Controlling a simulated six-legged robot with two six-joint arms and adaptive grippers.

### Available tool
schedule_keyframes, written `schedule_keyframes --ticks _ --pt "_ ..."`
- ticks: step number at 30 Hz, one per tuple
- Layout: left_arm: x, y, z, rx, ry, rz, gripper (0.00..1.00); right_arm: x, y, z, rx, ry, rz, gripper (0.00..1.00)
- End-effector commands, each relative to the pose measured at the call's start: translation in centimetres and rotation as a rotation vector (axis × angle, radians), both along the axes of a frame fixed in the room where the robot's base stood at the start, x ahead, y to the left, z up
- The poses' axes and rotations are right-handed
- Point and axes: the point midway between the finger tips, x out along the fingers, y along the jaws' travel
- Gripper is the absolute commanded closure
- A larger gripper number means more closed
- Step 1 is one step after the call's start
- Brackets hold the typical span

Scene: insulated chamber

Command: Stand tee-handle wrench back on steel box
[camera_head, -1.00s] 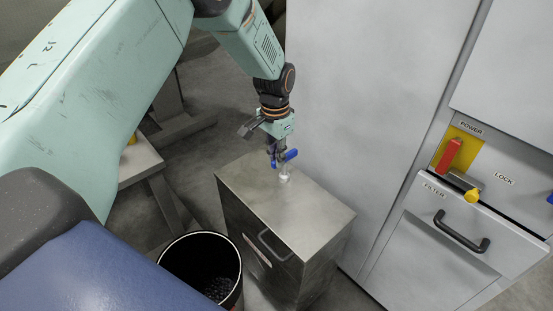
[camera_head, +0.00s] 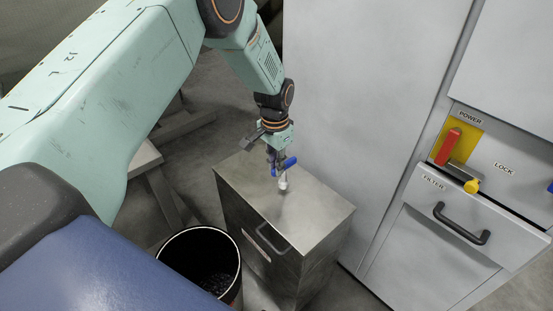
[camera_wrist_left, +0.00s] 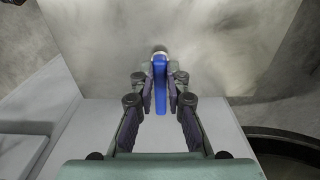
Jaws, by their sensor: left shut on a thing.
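The tee-handle wrench (camera_head: 288,164) has a blue crossbar handle and a pale lower end pointing down. My left gripper (camera_head: 276,160) is shut on its blue handle, and the wrench hangs upright over the steel box (camera_head: 305,217). The pale end is at or just above the box's top; I cannot tell if it touches. In the left wrist view the blue handle (camera_wrist_left: 160,88) lies between the two fingers (camera_wrist_left: 160,85), with the box top (camera_wrist_left: 225,60) beyond. My right gripper is not in view.
A black bin (camera_head: 190,236) stands left of the box. A grey cabinet with a filter drawer (camera_head: 440,245), a red power lever (camera_head: 447,147) and a yellow knob (camera_head: 472,186) stands to the right. The box top is otherwise clear.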

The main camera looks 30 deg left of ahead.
Motion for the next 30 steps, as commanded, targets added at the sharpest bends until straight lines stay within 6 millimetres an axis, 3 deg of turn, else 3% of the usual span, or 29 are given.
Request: schedule_keyframes --ticks 30 --pt "0.08 -0.02 -1.18 0.000 -0.002 0.000 1.00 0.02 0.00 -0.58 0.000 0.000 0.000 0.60"
